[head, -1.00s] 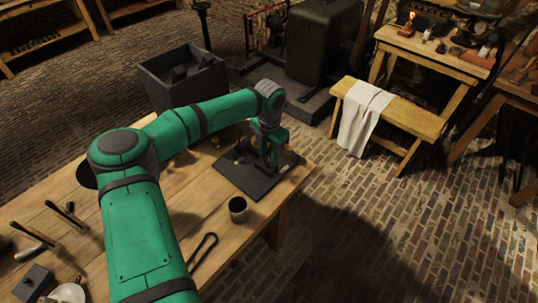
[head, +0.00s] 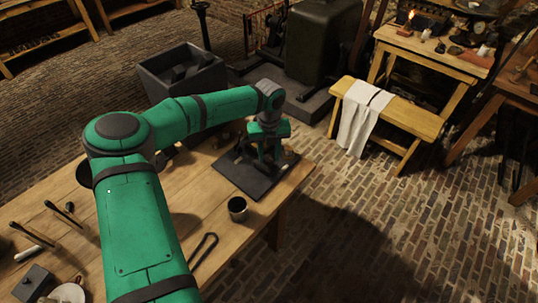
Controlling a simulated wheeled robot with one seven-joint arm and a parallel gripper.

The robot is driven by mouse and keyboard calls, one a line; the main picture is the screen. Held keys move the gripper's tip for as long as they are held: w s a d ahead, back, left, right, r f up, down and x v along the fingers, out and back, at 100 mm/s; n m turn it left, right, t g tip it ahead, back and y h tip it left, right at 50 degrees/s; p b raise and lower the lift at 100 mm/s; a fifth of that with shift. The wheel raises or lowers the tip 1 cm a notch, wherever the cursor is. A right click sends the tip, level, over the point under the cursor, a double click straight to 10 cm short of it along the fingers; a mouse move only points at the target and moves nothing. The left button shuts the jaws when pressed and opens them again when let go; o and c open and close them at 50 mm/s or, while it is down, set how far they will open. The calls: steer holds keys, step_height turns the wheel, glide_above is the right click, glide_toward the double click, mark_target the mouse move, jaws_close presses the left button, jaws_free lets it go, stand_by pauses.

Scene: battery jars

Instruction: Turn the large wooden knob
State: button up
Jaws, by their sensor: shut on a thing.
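My gripper (head: 266,153) points down over a dark slate board (head: 241,182) near the far right corner of the wooden table. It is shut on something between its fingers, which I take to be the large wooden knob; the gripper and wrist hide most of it. A small brown rounded piece shows at the right of the fingers, and dark parts show on the board to their left. I cannot tell how far the knob is turned.
A metal cup (head: 238,209) stands on the table (head: 200,220) in front of the board. A dark bent tool (head: 203,250) lies nearer. Several thin tools lie at the left. A grey bin (head: 180,75) stands beyond the table; a bench (head: 400,112) with a white cloth stands right.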

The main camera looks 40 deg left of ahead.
steer(key=n, duration=0.3)
steer(key=shift+r+n, duration=0.1)
steer(key=shift+n, duration=0.3)
steer(key=n, duration=0.3)
steer(key=shift+a+n, duration=0.1)
steer(key=shift+n, duration=0.2)
steer(key=n, duration=0.6)
steer(key=shift+n, duration=0.3)
steer(key=o, duration=1.1)
steer(key=shift+c, duration=0.2)
